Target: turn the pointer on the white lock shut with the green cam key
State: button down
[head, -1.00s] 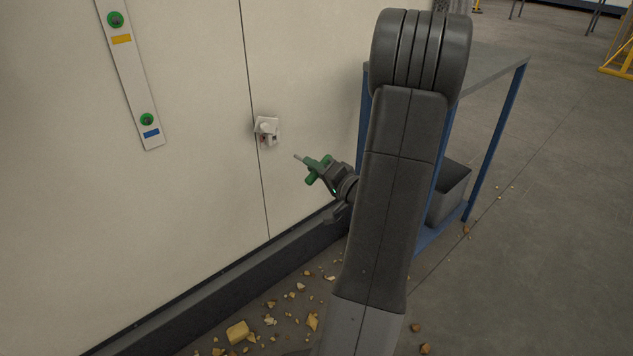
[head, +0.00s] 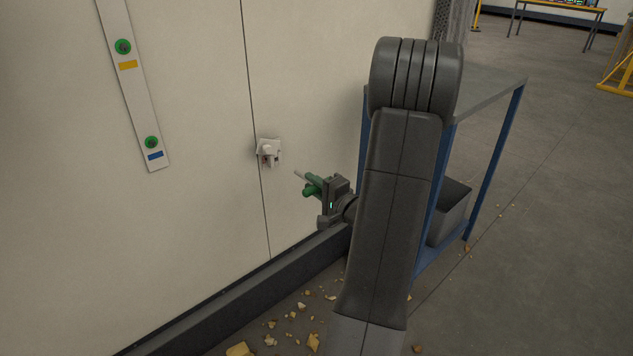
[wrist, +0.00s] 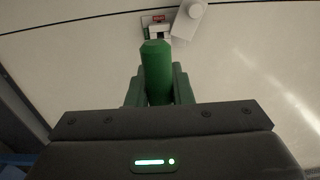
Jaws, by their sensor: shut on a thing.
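The white lock (head: 269,152) sits on the pale wall beside a vertical seam; it also shows at the top of the wrist view (wrist: 187,22). A small red patch shows on it in the wrist view; I cannot clearly make out the pointer's setting. My gripper (head: 322,186) is shut on the green cam key (head: 312,185), whose pale metal tip points toward the wall. The key's green body (wrist: 156,74) stands between the fingers in the wrist view. The key is apart from the lock, below and to the right of it in the head view.
A white strip (head: 136,95) with green round fittings and yellow and blue labels is on the wall at left. A blue-legged table (head: 497,135) with a grey bin (head: 448,212) below stands at right. Debris lies on the floor by a dark kerb (head: 240,293).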

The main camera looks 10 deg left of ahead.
aim_at(295, 172)
jog(key=m+p, duration=0.1)
jog(key=m, duration=0.1)
jog(key=a+m+p, duration=0.1)
jog(key=m, duration=0.1)
jog(key=w+m+p, duration=0.1)
jog(key=m, duration=0.1)
jog(key=shift+a+r+p, duration=0.2)
jog(key=shift+p, duration=0.1)
jog(key=m, duration=0.1)
jog(key=m+p, duration=0.1)
jog(key=m, duration=0.1)
jog(key=m+p, duration=0.1)
jog(key=shift+w+a, duration=0.35)
jog(key=m+p, duration=0.3)
jog(key=m, duration=0.1)
jog(key=shift+w+a, duration=0.3)
jog(key=shift+a, duration=0.1)
jog(key=shift+b+x, duration=0.45)
jog(key=shift+x, duration=1.65)
jog(key=shift+b+x, duration=0.65)
jog(key=shift+x, duration=0.65)
jog(key=shift+w+f+b, duration=0.1)
jog(key=shift+b, duration=0.4)
jog(key=shift+f+b, duration=0.15)
jog(key=shift+b, duration=0.35)
